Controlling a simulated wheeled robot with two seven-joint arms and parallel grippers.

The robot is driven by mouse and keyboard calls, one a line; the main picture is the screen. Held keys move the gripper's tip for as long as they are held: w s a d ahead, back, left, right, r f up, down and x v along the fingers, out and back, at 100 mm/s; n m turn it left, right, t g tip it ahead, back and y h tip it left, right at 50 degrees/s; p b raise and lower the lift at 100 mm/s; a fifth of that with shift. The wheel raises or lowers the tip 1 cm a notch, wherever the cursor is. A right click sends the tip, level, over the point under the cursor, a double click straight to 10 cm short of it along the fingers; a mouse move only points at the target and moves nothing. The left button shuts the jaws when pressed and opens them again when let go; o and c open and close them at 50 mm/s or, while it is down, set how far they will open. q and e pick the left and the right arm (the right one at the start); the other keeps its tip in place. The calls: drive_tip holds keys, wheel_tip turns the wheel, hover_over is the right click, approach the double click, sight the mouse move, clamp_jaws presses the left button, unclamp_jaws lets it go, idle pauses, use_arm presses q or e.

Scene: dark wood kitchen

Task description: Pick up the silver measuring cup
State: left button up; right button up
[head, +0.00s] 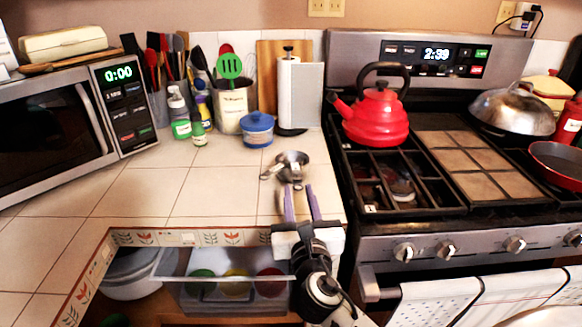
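The silver measuring cup (292,164) sits on the tiled counter, right of centre and left of the stove. My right gripper (299,188) reaches in from the front edge, just in front of the cup. Its two purple fingers are apart and point at the cup. A small silver part of the cup shows near the fingertips; I cannot tell whether they touch it. My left gripper is not in view.
A blue lidded pot (257,130) stands behind the cup. A red kettle (376,115) is on the stove at the right. An open drawer (222,262) is below the counter edge. The counter left of the cup is clear.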

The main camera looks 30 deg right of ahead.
sight(298, 185)
drive_tip(key=x, duration=0.6)
drive_tip(key=shift+s, duration=0.1)
drive_tip(key=shift+r, duration=0.1)
clamp_jaws()
